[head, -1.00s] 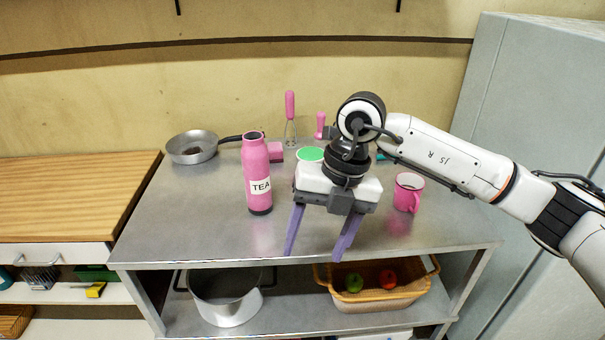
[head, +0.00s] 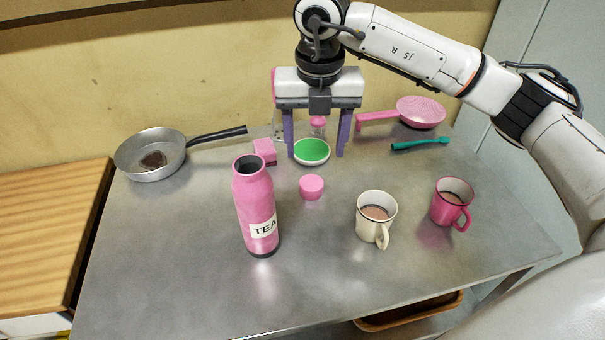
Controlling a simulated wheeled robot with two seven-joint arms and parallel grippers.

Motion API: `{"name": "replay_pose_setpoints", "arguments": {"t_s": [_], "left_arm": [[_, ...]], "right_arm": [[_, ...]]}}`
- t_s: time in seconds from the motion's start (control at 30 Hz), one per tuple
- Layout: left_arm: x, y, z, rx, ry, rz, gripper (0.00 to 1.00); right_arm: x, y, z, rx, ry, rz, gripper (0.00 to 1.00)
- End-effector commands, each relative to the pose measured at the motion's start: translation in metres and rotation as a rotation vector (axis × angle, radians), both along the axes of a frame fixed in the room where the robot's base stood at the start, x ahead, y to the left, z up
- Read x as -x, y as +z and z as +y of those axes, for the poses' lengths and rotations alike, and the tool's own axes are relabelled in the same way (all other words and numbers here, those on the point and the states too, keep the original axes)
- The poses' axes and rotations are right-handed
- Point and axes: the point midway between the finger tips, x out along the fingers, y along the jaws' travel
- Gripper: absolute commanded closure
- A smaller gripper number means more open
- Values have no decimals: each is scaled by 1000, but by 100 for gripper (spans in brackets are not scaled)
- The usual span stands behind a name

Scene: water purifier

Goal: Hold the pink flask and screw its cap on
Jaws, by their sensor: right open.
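The pink flask (head: 256,200) with a white TEA label stands upright on the metal table, its dark mouth uncovered. A small round pink cap (head: 311,186) lies on the table to the right of the flask, apart from it. My right gripper (head: 316,152) is open and points down, its two purple fingers well apart over the back of the table. The fingers appear on either side of a green-topped dish, behind the cap; I cannot tell how high they are above it. Nothing is held. My left gripper is out of view.
The green dish (head: 312,151) and a pink box (head: 265,151) are near the fingers. A pan (head: 152,156) stands left. A cream mug (head: 375,219) and pink mug (head: 451,203) stand right. A pink strainer (head: 418,112) and teal utensil (head: 420,144) lie back right. The front is clear.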

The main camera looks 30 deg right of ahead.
Motion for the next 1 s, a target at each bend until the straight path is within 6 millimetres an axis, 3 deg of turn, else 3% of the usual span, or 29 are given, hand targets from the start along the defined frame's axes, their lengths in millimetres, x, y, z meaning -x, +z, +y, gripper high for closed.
{"name": "replay_pose_setpoints", "arguments": {"t_s": [0.23, 0.6, 1.0], "left_arm": [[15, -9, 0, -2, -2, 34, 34], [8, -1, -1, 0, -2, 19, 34], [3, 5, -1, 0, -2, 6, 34]], "right_arm": [[0, -5, 0, 0, 0, 2, 38], [-5, -49, -2, -1, -1, 1, 38], [-6, -57, -1, 0, 0, 3, 38]]}}
